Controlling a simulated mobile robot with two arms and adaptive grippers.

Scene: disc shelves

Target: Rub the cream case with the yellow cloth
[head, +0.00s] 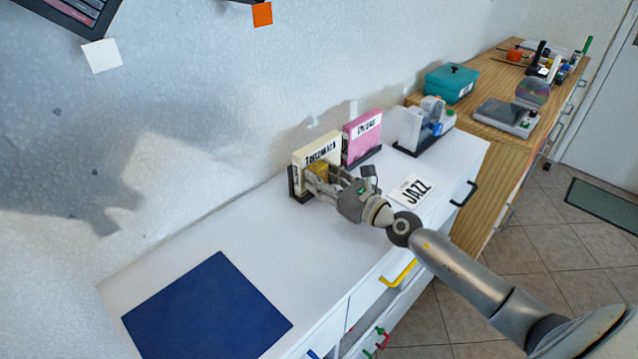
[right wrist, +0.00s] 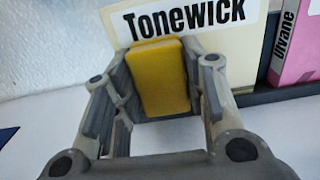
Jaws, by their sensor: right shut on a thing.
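The cream case (head: 318,149) stands upright in a dark stand against the wall on the white counter. It is labelled "Tonewick" and also fills the upper part of the right wrist view (right wrist: 236,62). My right gripper (head: 317,176) is shut on the yellow cloth (right wrist: 160,76), a folded, pad-like block. The cloth (head: 318,168) is right at the front face of the case, below the label, and covers part of it. I cannot tell for sure whether they touch. My left gripper is not in view.
A pink case (head: 362,137) stands just right of the cream one. A white "JAZZ" card (head: 411,191) lies to the right of my gripper. A dark blue mat (head: 206,307) lies at the front left. The counter between mat and case is clear.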

